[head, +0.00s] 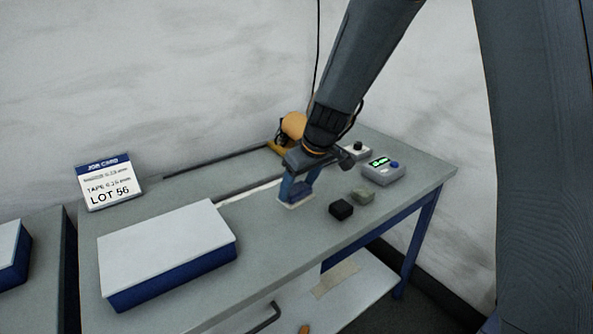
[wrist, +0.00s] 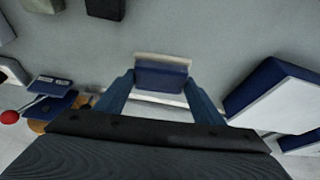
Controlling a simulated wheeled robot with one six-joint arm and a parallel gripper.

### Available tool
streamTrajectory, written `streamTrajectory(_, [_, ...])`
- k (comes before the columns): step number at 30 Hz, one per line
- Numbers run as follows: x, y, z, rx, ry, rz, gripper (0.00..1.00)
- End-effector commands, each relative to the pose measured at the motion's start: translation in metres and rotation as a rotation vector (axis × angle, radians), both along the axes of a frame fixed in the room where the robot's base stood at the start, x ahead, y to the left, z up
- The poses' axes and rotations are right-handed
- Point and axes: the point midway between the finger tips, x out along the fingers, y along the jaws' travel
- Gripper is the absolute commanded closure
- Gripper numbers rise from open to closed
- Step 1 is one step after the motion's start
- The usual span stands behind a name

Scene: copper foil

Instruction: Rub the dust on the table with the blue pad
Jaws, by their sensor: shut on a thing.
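My gripper (head: 297,190) is shut on the blue pad (head: 296,204), low over the grey table (head: 290,245). The pad has a blue body and a pale bottom layer. In the wrist view the blue pad (wrist: 162,74) sits between the two blue fingers of my gripper (wrist: 160,84). The pale bottom is at or very near the tabletop; I cannot tell if it touches. I cannot make out dust on the table in either view.
A white-topped blue box (head: 165,245) stands left of the pad. A black block (head: 341,209) and a grey-green block (head: 362,196) lie to its right. A meter (head: 384,171) and an orange roll (head: 293,125) stand behind. A job card (head: 108,182) stands at the back left.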

Motion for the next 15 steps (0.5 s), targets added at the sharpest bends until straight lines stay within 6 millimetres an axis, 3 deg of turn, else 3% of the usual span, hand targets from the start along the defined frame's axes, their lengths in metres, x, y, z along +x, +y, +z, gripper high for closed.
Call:
streamTrajectory(9, [0.0,0.001,0.03,0.001,-0.002,0.002,0.62])
streamTrajectory(15, [0.0,0.001,0.033,0.0,-0.001,0.002,0.62])
